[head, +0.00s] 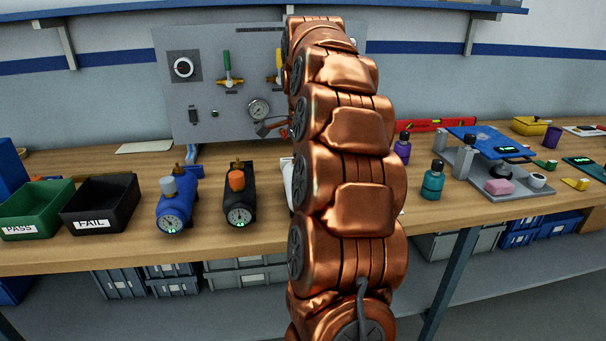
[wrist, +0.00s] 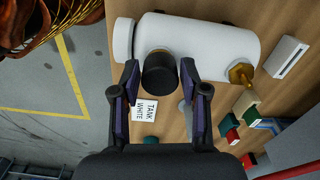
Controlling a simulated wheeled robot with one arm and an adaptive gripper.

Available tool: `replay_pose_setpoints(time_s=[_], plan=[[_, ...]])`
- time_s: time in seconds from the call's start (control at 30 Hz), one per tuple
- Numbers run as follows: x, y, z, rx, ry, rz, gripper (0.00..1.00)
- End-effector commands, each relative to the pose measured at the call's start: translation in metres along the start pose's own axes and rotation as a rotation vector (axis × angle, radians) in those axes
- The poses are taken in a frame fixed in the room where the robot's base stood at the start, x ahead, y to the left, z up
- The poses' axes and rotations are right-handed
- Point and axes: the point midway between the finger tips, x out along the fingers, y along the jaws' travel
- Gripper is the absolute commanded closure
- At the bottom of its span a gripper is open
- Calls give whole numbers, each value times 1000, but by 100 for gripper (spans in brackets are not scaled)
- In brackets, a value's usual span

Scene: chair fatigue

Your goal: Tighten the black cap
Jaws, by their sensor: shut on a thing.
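The black cap (wrist: 160,74) sits on the side of a white tank (wrist: 215,46) in the wrist view. The tank lies on the wooden bench. My gripper (wrist: 159,78) is around the cap, one finger on each side, and is shut on it. A brass fitting (wrist: 241,74) is at the tank's right end. A card reading "TANK WHITE" (wrist: 146,111) lies just below the cap. In the head view my arm hides the gripper and cap; only a white sliver (head: 287,178) shows beside the arm, probably the tank.
A blue tank (head: 177,209) and a black tank (head: 238,205) stand left of my arm. Green PASS (head: 38,203) and black FAIL (head: 103,193) bins are at far left. Bottles, including a teal one (head: 433,183), and a blue-topped stand (head: 484,142) are to the right.

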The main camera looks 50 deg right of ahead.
Motion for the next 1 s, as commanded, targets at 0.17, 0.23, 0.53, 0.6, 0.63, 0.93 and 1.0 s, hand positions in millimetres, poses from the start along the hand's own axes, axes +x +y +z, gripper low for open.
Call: replay_pose_setpoints(time_s=[0.17,0.23,0.53,0.6,0.63,0.93,1.0], plan=[[0,0,0,3,0,0,100],[2,0,0,20,0,-1,100],[3,0,-1,204,1,-1,100],[2,0,-1,252,0,-3,100],[2,0,-1,271,0,-3,100],[0,0,0,353,-1,1,100],[0,0,0,353,-1,1,100]])
